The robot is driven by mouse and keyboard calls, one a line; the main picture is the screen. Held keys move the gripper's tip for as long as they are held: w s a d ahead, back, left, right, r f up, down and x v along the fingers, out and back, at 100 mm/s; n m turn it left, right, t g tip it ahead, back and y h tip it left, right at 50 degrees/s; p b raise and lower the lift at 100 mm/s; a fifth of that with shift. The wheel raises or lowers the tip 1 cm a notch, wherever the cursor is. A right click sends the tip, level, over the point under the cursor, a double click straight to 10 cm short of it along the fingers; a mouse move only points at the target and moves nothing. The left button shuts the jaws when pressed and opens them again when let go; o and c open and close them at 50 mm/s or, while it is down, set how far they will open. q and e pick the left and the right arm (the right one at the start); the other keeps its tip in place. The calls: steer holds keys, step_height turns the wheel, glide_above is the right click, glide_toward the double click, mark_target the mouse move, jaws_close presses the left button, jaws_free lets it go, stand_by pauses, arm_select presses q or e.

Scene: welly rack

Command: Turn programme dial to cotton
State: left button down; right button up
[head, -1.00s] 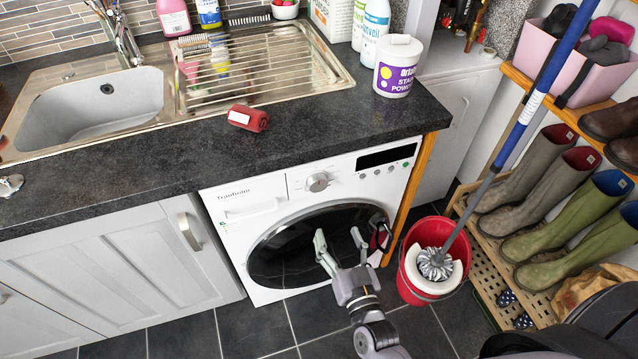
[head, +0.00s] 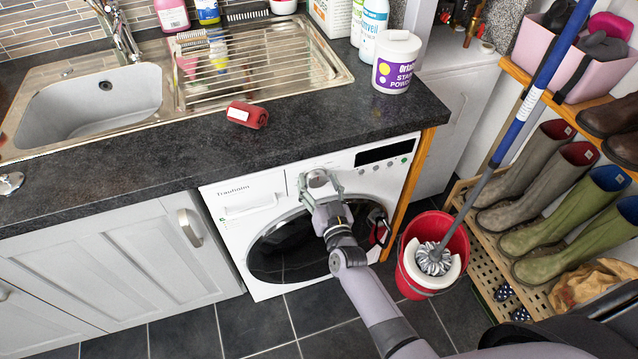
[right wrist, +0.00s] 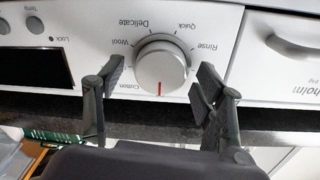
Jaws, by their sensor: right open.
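The white washing machine (head: 225,190) stands under the dark worktop. Its programme dial (head: 318,179) is partly covered by my right gripper (head: 321,187) in the head view. The right wrist view is upside down and shows the silver dial (right wrist: 160,66) clearly, with Cotton, Wool, Delicate, Quick and Rinse printed around it. The dial's red mark points to the picture's bottom, beside the Cotton label (right wrist: 125,87) but not straight at it. My right gripper is open, with one finger on each side of the dial and a visible gap at each. My left gripper is not in view.
A display (right wrist: 35,67) and buttons sit beside the dial. The drawer (head: 250,207) is on its other side. A red bucket (head: 462,240) with a mop stands right of the machine.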

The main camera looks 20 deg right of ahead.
steer(key=shift+c, duration=0.5)
steer(key=c, duration=1.1)
